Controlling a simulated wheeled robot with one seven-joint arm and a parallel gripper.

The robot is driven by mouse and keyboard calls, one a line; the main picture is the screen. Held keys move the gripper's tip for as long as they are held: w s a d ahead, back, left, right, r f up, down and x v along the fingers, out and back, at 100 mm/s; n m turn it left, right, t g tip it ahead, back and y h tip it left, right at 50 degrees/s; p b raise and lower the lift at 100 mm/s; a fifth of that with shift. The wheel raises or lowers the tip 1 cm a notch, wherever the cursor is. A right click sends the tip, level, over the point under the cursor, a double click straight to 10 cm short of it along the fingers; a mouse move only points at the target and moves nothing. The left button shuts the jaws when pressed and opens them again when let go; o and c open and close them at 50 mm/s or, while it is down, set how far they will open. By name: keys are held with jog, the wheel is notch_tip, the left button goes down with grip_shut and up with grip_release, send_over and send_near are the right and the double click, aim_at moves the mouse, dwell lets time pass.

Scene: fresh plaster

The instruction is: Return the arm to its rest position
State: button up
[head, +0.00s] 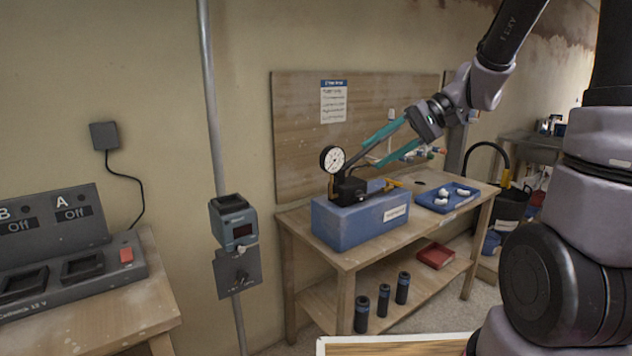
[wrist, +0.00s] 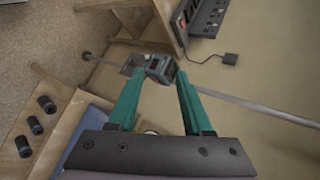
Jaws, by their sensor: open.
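My arm reaches in from the upper right of the head view. My gripper (head: 373,153) has two long teal fingers and points left and down over the workbench (head: 345,262). The fingers are spread and nothing shows between them in the head view. In the wrist view the open fingertips of my gripper (wrist: 160,75) frame a grey device on the wall pole, which lies well beyond them. In the head view the fingertips overlap the area just right of the dial gauge (head: 333,159); I cannot tell the exact gap.
The gauge stands on a blue block (head: 345,228) on the workbench. A blue tray (head: 432,206) with white pieces is to its right. Several dark cylinders and a red tray (head: 435,256) are on the lower shelf. A pole-mounted device (head: 233,222) and a charger (head: 70,270) are left.

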jog(key=s+d+r+m+t+h, duration=0.2)
jog(key=s+d+r+t+h, duration=0.4)
jog(key=s+d+r+h, duration=0.2)
jog(key=s+d+h, duration=0.1)
jog(key=s+d, duration=0.1)
jog(key=d, duration=0.1)
jog(key=shift+d+r+t, duration=0.15)
jog(key=shift+t, duration=0.15)
